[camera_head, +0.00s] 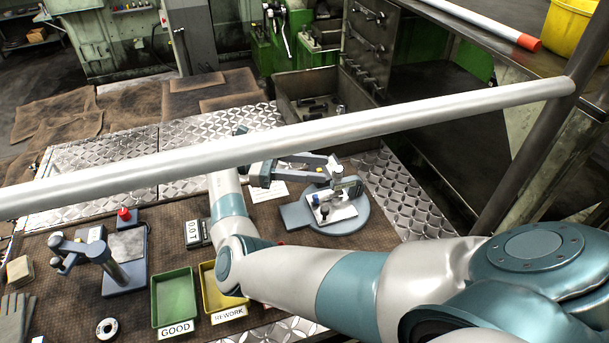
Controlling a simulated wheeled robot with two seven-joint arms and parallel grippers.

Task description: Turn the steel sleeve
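A small upright pale metal cylinder (337,174), which looks like the steel sleeve, stands on a bench device with a round grey-blue base (347,224). My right gripper (331,168) reaches in from the left of the device. Its two fingers lie on either side of the cylinder's upper part, with a gap between them further back. I cannot tell whether the tips touch the cylinder. A blue-topped part and a dark knob sit on the device beside it. My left gripper is not in view.
A pale rail (300,139) crosses the view in front of the bench. A green GOOD tray (175,297), a yellow REWORK tray (222,302), a small display box (194,233) and a blue stand (125,277) occupy the left. A metal ring (107,328) lies near the front.

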